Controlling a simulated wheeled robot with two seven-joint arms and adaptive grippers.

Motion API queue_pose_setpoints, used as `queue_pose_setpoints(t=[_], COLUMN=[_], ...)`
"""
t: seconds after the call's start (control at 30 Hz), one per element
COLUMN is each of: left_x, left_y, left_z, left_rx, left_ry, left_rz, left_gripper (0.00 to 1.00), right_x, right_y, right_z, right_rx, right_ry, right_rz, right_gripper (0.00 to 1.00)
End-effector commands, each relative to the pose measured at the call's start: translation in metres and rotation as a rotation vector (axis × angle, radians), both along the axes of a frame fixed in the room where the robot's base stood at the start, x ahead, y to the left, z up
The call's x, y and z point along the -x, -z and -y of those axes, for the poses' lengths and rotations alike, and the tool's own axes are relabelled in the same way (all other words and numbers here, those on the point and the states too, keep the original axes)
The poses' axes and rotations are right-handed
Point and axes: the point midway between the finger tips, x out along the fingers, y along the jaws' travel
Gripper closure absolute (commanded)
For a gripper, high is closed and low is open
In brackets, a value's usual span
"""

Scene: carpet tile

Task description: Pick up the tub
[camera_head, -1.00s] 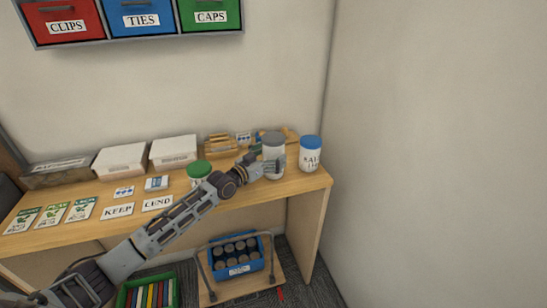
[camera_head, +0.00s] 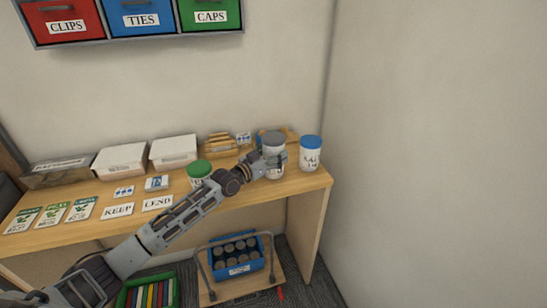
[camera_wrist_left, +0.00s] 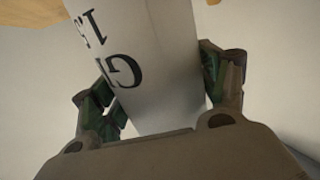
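The tub (camera_head: 273,172) is white with a grey lid and stands upright on the desk, toward its right end. My left gripper (camera_head: 275,159) is at the tub, with its fingers around the body below the lid. In the left wrist view the tub (camera_wrist_left: 150,60) fills most of the space between the fingers (camera_wrist_left: 158,90), with dark lettering upside down. The fingers are spread wide, one on each side, very close to the wall; firm contact is not clear. The lid is out of the wrist view. My right gripper is not in view.
A blue-lidded tub (camera_head: 310,158) stands close to the right. A green-lidded tub (camera_head: 199,168) is to the left, partly behind my arm. White boxes (camera_head: 173,150) and a wooden rack (camera_head: 221,146) are behind. A wall rises just right of the desk (camera_head: 75,224).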

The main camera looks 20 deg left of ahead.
Motion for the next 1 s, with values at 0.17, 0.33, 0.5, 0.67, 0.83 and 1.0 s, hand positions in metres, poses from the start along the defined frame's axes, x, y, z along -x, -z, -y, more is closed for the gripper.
queue_pose_setpoints(t=[0.17, 0.33, 0.5, 0.67, 0.83, 1.0], left_x=[0.0, 0.0, 0.0, -0.001, -0.001, -0.001], left_y=[0.0, 0.0, 0.0, -0.007, -0.007, -0.015], left_z=[0.0, 0.0, 0.0, 0.0, 0.0, 0.0], left_rx=[0.0, 0.0, 0.0, 0.004, 0.004, 0.005], left_ry=[0.0, 0.0, 0.0, -0.001, -0.001, 0.0], left_rz=[0.0, 0.0, 0.0, 0.012, 0.012, 0.013], left_gripper=[0.55, 0.77, 0.98, 1.0, 1.0, 1.0], right_x=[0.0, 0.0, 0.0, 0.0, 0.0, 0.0], right_y=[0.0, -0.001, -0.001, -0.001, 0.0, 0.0], right_z=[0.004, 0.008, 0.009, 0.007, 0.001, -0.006], right_rx=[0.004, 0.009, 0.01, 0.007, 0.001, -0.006], right_ry=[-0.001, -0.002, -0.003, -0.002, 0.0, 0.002], right_rz=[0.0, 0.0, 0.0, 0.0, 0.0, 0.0], right_gripper=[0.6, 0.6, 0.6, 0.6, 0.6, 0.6])
